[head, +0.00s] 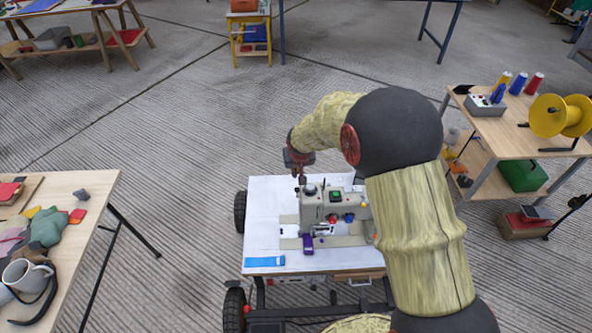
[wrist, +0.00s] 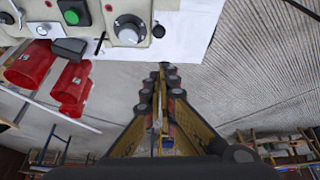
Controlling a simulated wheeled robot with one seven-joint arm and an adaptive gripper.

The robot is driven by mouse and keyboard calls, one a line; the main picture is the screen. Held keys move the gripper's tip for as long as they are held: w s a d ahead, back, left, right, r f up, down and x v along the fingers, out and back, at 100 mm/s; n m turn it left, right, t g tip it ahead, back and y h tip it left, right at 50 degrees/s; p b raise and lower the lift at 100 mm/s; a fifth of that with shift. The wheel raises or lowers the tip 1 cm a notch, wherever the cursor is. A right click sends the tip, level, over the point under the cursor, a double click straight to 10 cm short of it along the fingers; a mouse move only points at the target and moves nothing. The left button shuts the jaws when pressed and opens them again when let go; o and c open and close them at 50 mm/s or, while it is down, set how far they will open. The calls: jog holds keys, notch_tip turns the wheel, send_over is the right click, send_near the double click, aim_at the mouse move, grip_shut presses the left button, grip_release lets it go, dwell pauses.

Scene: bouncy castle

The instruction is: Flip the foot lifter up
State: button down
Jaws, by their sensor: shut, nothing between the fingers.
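A beige sewing machine (head: 345,205) stands on a white-topped cart. It carries a green button (head: 335,195), a round dial (head: 310,189) and red and blue knobs. In the wrist view the machine (wrist: 95,20) fills the upper left, with its dial (wrist: 130,29), a dark block (wrist: 70,48) and red cylinders (wrist: 30,64). I cannot tell for sure which part is the foot lifter. My gripper (head: 302,180) is shut and empty, pointing down by the machine's left end, near the dial. Its fingertips (wrist: 166,68) show apart from the dial in the wrist view.
A purple piece (head: 307,243) is at the machine's front, and a blue strip (head: 265,262) lies on the cart top (head: 262,215). A cluttered table (head: 85,225) is at left, and a shelf with a yellow spool (head: 562,116) at right. My arm hides the machine's right side.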

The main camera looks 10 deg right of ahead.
jog(key=shift+s+a+r+p, duration=0.15)
jog(key=shift+s+r+p, duration=0.1)
jog(key=shift+s+r, duration=0.55)
jog(key=shift+s+a+r+p, duration=0.1)
jog(key=shift+s+r+p, duration=0.15)
jog(key=shift+s+r, duration=0.55)
